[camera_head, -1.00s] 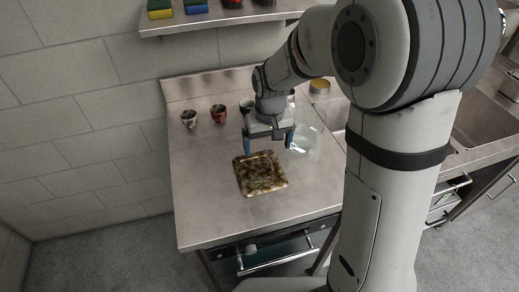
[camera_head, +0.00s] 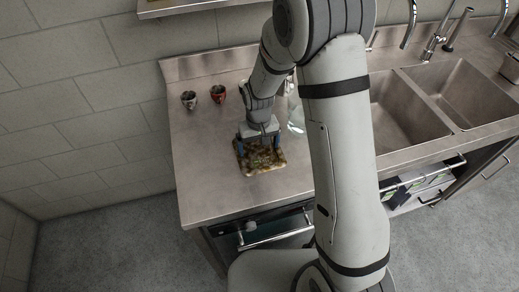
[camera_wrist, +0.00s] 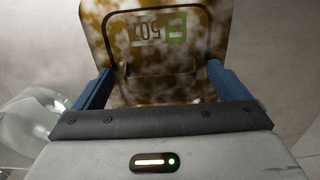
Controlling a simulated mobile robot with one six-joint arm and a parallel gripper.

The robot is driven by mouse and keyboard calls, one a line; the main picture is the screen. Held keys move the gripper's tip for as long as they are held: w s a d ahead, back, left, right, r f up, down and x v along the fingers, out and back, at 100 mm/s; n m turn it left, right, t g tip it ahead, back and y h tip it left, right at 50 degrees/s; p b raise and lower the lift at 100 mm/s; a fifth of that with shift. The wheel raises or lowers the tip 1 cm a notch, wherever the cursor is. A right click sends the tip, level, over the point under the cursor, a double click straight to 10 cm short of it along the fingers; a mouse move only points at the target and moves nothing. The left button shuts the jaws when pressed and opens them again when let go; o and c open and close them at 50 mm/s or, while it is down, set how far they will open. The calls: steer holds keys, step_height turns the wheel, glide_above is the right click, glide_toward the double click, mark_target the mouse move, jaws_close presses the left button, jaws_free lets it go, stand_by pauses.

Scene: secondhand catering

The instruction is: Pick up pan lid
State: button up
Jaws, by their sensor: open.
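The pan lid seems to be the square, brown-mottled piece (camera_head: 268,166) lying flat on the steel counter. My gripper (camera_head: 262,148) is low over the far part of the lid, pointing down. In the wrist view my gripper (camera_wrist: 160,76) is open, its blue fingers to either side of the loop with nothing clamped. I cannot tell whether the fingertips touch the lid.
A clear glass vessel (camera_head: 296,116) stands close to the right of my gripper. Two cups, one grey (camera_head: 189,100) and one red (camera_head: 218,94), stand at the back left. Sink basins (camera_head: 392,112) lie to the right. The counter's front left is clear.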

mark_target(259, 145)
steer(key=c, duration=1.2)
steer(key=shift+o, duration=0.2)
steer(key=shift+r, duration=0.15)
step_height(259, 145, up, 10)
steer(key=shift+f+b, duration=0.1)
steer(key=shift+b, duration=0.9)
